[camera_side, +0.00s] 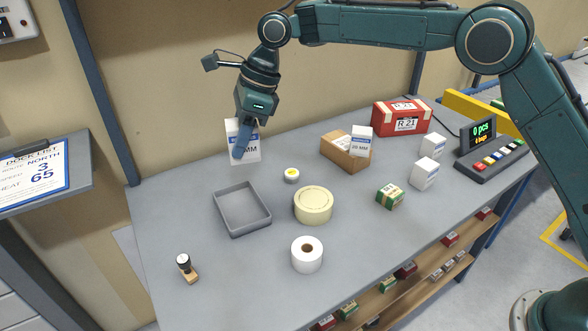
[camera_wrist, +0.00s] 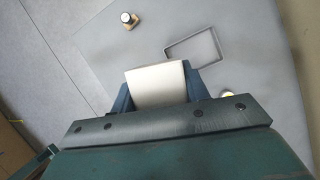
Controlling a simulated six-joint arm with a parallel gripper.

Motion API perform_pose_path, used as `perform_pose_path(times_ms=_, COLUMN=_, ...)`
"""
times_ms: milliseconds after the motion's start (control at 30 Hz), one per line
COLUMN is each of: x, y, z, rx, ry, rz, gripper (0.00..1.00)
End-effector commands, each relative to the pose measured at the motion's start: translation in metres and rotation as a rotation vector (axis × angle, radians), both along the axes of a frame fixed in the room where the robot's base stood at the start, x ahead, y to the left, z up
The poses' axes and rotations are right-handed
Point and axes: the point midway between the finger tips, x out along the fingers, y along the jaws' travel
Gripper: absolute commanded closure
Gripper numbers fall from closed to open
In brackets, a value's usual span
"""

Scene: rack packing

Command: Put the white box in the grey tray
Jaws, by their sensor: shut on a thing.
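My gripper (camera_side: 243,137) is shut on a white box (camera_side: 250,153) with dark printing, near the back left of the table. In the wrist view the white box (camera_wrist: 158,85) sits between the two blue fingers. The grey tray (camera_side: 242,210) is empty and lies on the table, nearer the front than the box. In the wrist view the tray (camera_wrist: 194,45) shows beyond the box, up and to the right. I cannot tell exactly how far the box is above the table.
A small yellow-topped roll (camera_side: 291,175), a cream tape roll (camera_side: 313,205) and a white roll (camera_side: 307,254) stand right of the tray. A stamp (camera_side: 187,268) is at front left. More white boxes (camera_side: 424,173) stand at right.

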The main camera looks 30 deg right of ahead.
Motion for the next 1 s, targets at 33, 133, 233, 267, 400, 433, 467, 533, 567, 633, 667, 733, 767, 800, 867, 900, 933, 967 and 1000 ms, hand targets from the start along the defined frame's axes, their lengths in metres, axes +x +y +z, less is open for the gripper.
perform_pose_path(times_ms=33, x=0.009, y=-0.01, z=0.004, rx=0.0, ry=-0.005, rz=-0.023, gripper=0.82)
perform_pose_path(times_ms=133, x=0.019, y=-0.023, z=0.008, rx=-0.003, ry=-0.004, rz=-0.059, gripper=0.82)
perform_pose_path(times_ms=233, x=0.025, y=-0.031, z=0.01, rx=-0.003, ry=-0.005, rz=-0.079, gripper=0.82)
perform_pose_path(times_ms=267, x=0.026, y=-0.032, z=0.011, rx=-0.004, ry=-0.006, rz=-0.083, gripper=0.82)
perform_pose_path(times_ms=400, x=0.027, y=-0.034, z=0.012, rx=-0.005, ry=-0.005, rz=-0.089, gripper=0.82)
perform_pose_path(times_ms=433, x=0.027, y=-0.034, z=0.011, rx=-0.005, ry=-0.005, rz=-0.089, gripper=0.82)
perform_pose_path(times_ms=467, x=0.027, y=-0.034, z=0.011, rx=-0.004, ry=-0.005, rz=-0.088, gripper=0.82)
perform_pose_path(times_ms=533, x=0.027, y=-0.034, z=0.009, rx=-0.004, ry=-0.004, rz=-0.089, gripper=0.82)
perform_pose_path(times_ms=567, x=0.027, y=-0.034, z=0.007, rx=-0.004, ry=-0.004, rz=-0.089, gripper=0.82)
perform_pose_path(times_ms=633, x=0.027, y=-0.033, z=0.002, rx=-0.003, ry=-0.002, rz=-0.088, gripper=0.82)
perform_pose_path(times_ms=667, x=0.027, y=-0.033, z=-0.001, rx=-0.004, ry=-0.001, rz=-0.088, gripper=0.82)
perform_pose_path(times_ms=733, x=0.026, y=-0.033, z=-0.01, rx=-0.004, ry=-0.001, rz=-0.088, gripper=0.82)
perform_pose_path(times_ms=767, x=0.026, y=-0.033, z=-0.014, rx=-0.005, ry=-0.001, rz=-0.089, gripper=0.82)
perform_pose_path(times_ms=800, x=0.026, y=-0.034, z=-0.02, rx=-0.005, ry=-0.002, rz=-0.088, gripper=0.82)
perform_pose_path(times_ms=867, x=0.026, y=-0.033, z=-0.032, rx=-0.005, ry=0.0, rz=-0.087, gripper=0.82)
perform_pose_path(times_ms=900, x=0.026, y=-0.034, z=-0.04, rx=-0.005, ry=-0.001, rz=-0.089, gripper=0.82)
perform_pose_path(times_ms=933, x=0.026, y=-0.034, z=-0.045, rx=-0.005, ry=-0.001, rz=-0.088, gripper=0.82)
perform_pose_path(times_ms=967, x=0.026, y=-0.034, z=-0.051, rx=-0.006, ry=0.0, rz=-0.089, gripper=0.82)
perform_pose_path(times_ms=1000, x=0.026, y=-0.034, z=-0.059, rx=-0.005, ry=-0.001, rz=-0.088, gripper=0.82)
